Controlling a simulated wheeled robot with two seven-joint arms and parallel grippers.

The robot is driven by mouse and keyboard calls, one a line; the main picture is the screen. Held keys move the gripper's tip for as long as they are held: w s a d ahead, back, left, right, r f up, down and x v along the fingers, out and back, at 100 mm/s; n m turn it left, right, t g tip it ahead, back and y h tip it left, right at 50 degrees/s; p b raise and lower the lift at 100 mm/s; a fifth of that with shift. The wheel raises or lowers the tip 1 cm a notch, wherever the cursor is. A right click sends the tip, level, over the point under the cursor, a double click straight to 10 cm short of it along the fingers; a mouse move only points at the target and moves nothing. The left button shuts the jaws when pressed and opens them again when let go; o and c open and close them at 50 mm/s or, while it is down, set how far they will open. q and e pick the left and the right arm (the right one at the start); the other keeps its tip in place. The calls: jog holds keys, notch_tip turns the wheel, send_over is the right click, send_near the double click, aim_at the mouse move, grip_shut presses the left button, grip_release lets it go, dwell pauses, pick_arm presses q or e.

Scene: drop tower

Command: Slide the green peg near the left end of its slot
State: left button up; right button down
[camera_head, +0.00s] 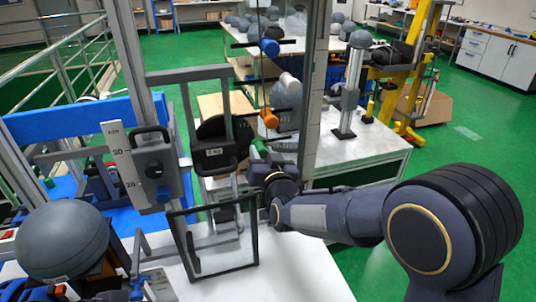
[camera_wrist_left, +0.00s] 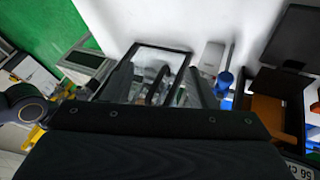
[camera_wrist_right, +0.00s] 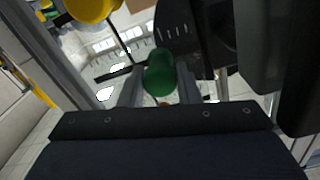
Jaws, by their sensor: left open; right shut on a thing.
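The green peg (camera_head: 260,148) shows in the head view on the tower, below an orange peg (camera_head: 269,118) and a blue peg (camera_head: 270,47). In the right wrist view its rounded green end (camera_wrist_right: 160,72) is between my right gripper's fingers (camera_wrist_right: 160,90), which are shut on it. A dark slot bar (camera_wrist_right: 113,73) runs out to the left of the peg there. My right gripper (camera_head: 263,164) hides part of the peg and slot in the head view, so its exact place along the slot is unclear. My left gripper (camera_wrist_left: 160,88) is open and empty.
A framed clear panel (camera_head: 216,237) stands in front of the tower on the white table. A grey ball (camera_head: 62,240) is at the lower left. Metal posts stand close around.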

jog(key=c, duration=1.1)
grip_release()
jog(key=shift+s+a, duration=0.25)
jog(key=shift+a, duration=0.35)
jog(key=shift+o, duration=0.2)
jog(key=shift+d, duration=0.1)
jog(key=shift+d, duration=0.1)
jog(key=b+v, duration=0.1)
jog(key=v, duration=0.6)
jog(key=shift+s, duration=0.3)
jog(key=shift+d, duration=0.1)
